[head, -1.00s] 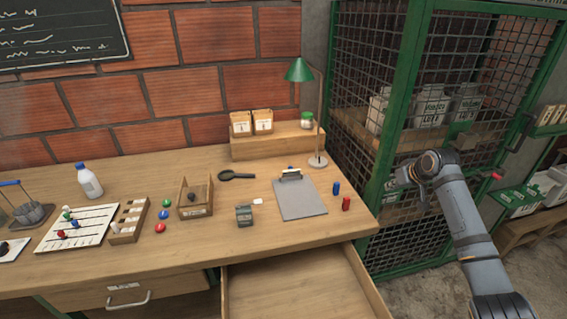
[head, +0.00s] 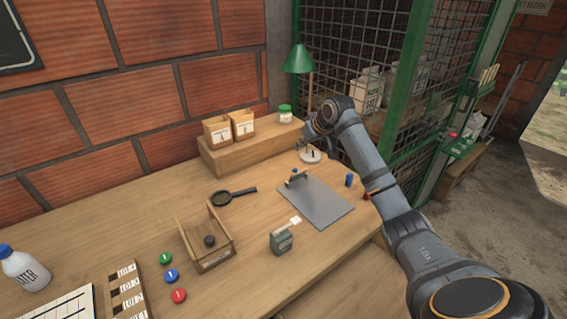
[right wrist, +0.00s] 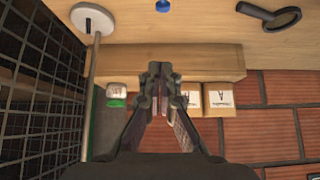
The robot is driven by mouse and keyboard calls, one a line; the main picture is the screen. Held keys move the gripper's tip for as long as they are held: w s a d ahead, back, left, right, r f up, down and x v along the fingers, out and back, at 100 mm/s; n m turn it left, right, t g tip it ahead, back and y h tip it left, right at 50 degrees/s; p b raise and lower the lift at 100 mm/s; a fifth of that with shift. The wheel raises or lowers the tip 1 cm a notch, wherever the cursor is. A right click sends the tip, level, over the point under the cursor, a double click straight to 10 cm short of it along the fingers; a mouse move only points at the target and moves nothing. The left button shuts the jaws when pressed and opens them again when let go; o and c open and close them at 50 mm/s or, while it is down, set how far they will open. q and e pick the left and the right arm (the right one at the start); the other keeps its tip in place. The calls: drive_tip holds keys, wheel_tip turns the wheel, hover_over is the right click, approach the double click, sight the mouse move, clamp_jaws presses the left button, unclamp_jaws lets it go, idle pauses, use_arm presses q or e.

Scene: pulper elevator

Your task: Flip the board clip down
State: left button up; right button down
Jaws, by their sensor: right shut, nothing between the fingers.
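The grey board (head: 318,203) lies flat on the right part of the wooden desk. Its small brownish clip (head: 298,177) is at the far end; it seems to stand up, but it is too small to tell its exact angle. My right gripper (head: 304,149) is above the desk, beyond the clip and close to the lamp, apart from the board. It is shut and empty; its closed fingers also show in the right wrist view (right wrist: 160,69). The board is not visible in that wrist view. My left gripper is not in view.
A green lamp (head: 299,60) stands behind my right gripper; its base (right wrist: 92,20) shows in the wrist view. A wooden shelf (head: 250,148) holds two boxes and a jar. A magnifier (head: 233,197), a small grey-green box (head: 282,241) and a blue peg (head: 349,180) surround the board.

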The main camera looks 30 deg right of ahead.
sight(296, 174)
drive_tip(key=x, duration=1)
drive_tip(key=shift+w+a+f, duration=0.15)
drive_tip(key=s, duration=0.1)
drive_tip(key=s+p, duration=0.1)
drive_tip(key=s, duration=0.1)
drive_tip(key=shift+s+f, duration=0.15)
drive_tip(key=shift+f, duration=0.25)
drive_tip(key=shift+s+d, duration=0.25)
drive_tip(key=shift+s, duration=0.05)
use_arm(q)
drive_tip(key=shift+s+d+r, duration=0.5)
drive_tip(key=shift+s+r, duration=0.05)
use_arm(e)
drive_tip(key=shift+a+f, duration=0.1)
drive_tip(key=shift+f, duration=0.1)
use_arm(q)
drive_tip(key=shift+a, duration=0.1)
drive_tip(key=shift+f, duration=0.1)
